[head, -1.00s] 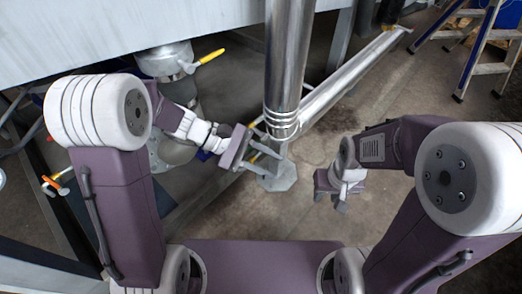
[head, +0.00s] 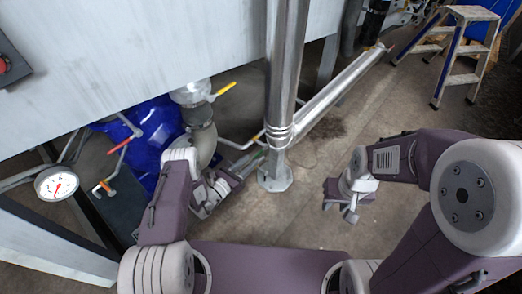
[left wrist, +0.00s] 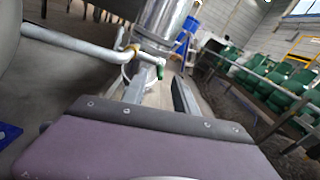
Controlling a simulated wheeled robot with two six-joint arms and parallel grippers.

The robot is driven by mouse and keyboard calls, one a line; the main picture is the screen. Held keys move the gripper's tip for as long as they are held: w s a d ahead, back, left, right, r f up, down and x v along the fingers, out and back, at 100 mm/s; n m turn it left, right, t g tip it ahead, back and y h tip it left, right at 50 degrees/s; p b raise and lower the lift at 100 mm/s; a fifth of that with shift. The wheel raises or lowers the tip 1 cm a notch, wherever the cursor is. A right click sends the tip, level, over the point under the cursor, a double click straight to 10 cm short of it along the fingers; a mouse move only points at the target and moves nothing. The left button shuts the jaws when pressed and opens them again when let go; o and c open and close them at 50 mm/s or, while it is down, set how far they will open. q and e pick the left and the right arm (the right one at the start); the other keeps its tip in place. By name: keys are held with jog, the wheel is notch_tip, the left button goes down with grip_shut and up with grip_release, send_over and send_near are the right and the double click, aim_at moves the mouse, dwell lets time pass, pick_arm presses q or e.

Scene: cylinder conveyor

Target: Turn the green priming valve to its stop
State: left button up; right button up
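The green priming valve (left wrist: 159,71) shows in the left wrist view as a small green handle by a pale pipe, in front of the steel column. It lies just beyond my left fingers, between them in the picture; I see no clear contact. In the head view it is too small and covered to make out surely. My left gripper (left wrist: 160,95) is open, its two fingers apart and pointing at the valve. In the head view the left gripper (head: 252,163) is beside the column's foot. My right gripper (head: 340,211) hangs open and empty, right of the column.
The steel column (head: 284,80) and a slanting pipe (head: 340,85) stand close to the left gripper. Yellow levers (head: 226,88), a blue pump (head: 150,135) and a gauge (head: 57,184) are at left. A step ladder (head: 460,60) stands far right. Floor beside the right gripper is clear.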

aim_at(261, 150)
pick_arm(q)
jog(key=b+x, duration=0.2)
jog(key=x, duration=0.5)
jog(key=shift+s+f, duration=0.1)
jog(key=shift+f, duration=0.05)
jog(key=shift+w+d+b, duration=0.3)
jog(key=shift+w+b, duration=0.05)
jog(key=shift+w, duration=0.15)
grip_shut()
dwell(0.6)
